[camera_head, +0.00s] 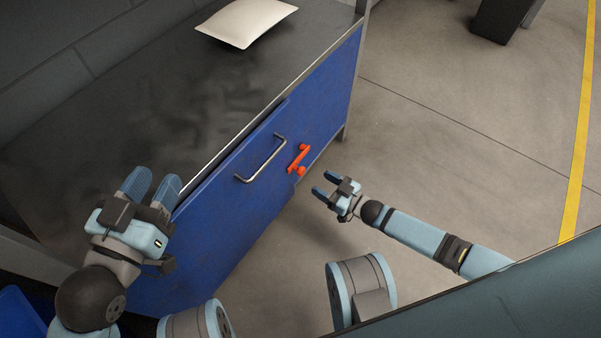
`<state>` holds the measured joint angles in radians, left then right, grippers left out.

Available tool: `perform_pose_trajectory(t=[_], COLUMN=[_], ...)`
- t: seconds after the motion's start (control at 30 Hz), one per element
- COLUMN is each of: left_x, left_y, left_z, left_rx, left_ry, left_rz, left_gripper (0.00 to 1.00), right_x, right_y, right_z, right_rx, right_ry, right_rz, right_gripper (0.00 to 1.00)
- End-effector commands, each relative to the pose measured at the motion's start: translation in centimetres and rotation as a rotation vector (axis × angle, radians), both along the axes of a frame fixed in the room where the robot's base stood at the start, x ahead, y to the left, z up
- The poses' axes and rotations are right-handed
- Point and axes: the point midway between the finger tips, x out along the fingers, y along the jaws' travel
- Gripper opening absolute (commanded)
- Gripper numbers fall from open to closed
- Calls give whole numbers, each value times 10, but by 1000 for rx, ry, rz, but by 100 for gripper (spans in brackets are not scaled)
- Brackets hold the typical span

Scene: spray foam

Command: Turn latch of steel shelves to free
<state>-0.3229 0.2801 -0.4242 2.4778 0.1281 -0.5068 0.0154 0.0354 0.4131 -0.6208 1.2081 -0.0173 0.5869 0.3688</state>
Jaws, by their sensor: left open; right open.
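The steel shelves appear as a blue-fronted cabinet (225,230) with a dark grey top, running diagonally from lower left to upper right. An orange-red latch (299,158) sits on the blue front, near the edge of a panel. A metal bar handle (262,160) is just left of the latch. My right gripper (323,191) is open and empty, a short way to the lower right of the latch, apart from it. My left gripper (152,184) is open and empty, near the cabinet's top front edge at the left, well away from the latch.
A white pillow-like bag (246,22) lies on the far end of the cabinet top. The concrete floor (450,130) to the right is open, with a yellow line (578,150). A dark object (500,18) stands at the top right.

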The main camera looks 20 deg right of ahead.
Motion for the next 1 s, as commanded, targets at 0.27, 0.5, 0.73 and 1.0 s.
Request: perform_pose_trajectory(t=[0.27,0.5,0.73,1.0], left_x=[10,14,14,13], left_y=[6,9,9,10], left_z=[-2,2,4,4], left_rx=[74,103,111,116], left_ry=[-129,-189,-201,-201], left_rz=[6,12,10,8], left_gripper=[43,43,43,43], right_x=[45,64,66,66], right_y=[35,49,51,51], right_z=[-3,-1,0,0], right_rx=[0,0,-1,-1], right_ry=[-2,-1,0,1], right_rz=[1,0,-1,-1], right_gripper=[58,58,58,19])
